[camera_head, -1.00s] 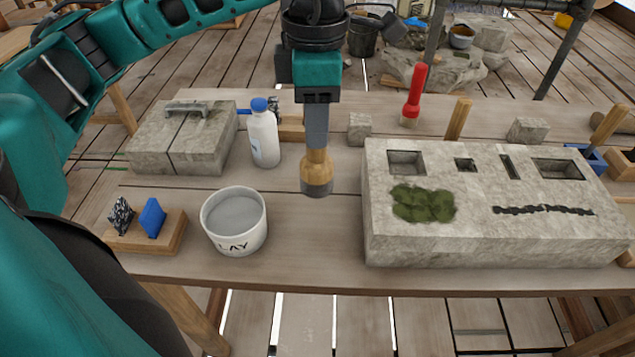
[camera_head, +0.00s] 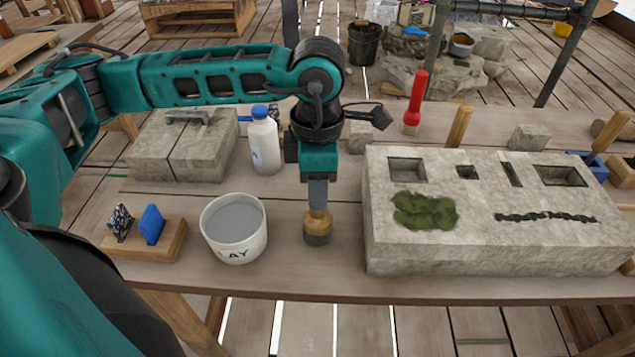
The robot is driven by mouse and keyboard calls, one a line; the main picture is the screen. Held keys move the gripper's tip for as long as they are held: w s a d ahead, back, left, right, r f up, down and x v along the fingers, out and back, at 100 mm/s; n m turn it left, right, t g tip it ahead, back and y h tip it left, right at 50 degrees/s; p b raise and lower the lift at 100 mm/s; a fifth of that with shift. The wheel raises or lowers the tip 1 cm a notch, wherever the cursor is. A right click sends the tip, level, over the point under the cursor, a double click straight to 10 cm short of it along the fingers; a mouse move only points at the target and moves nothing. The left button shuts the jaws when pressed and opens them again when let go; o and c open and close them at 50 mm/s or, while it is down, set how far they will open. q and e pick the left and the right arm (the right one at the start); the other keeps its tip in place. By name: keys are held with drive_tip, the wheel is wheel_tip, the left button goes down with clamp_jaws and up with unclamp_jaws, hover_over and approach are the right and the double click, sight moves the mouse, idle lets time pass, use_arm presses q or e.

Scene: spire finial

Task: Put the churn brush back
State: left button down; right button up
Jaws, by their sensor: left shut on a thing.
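The churn brush (camera_head: 317,227), a short round piece with a tan wooden body and a grey lower end, is upright in my left gripper (camera_head: 318,207). The gripper points straight down and its fingers are shut on the top of the brush. The brush is over the bare tabletop between the clay pot and the big stone block. Its lower end looks at or close to the table; I cannot tell if it touches. My right gripper is not in view.
A white bottle (camera_head: 265,148) with a blue cap stands behind, near stone slabs (camera_head: 150,150). A red-handled tool (camera_head: 416,98) stands at the back. A wooden holder (camera_head: 165,243) is front left.

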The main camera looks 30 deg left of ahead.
use_arm(q)
drive_tip(key=shift+f, duration=0.15)
drive_tip(key=c, duration=1.3)
unclamp_jaws()
drive_tip(key=o, duration=0.5)
drive_tip(key=shift+r, duration=0.25)
wheel_tip(320, 180, up, 12)
drive_tip(key=shift+f, duration=0.1)
drive_tip(key=shift+s, duration=0.1)
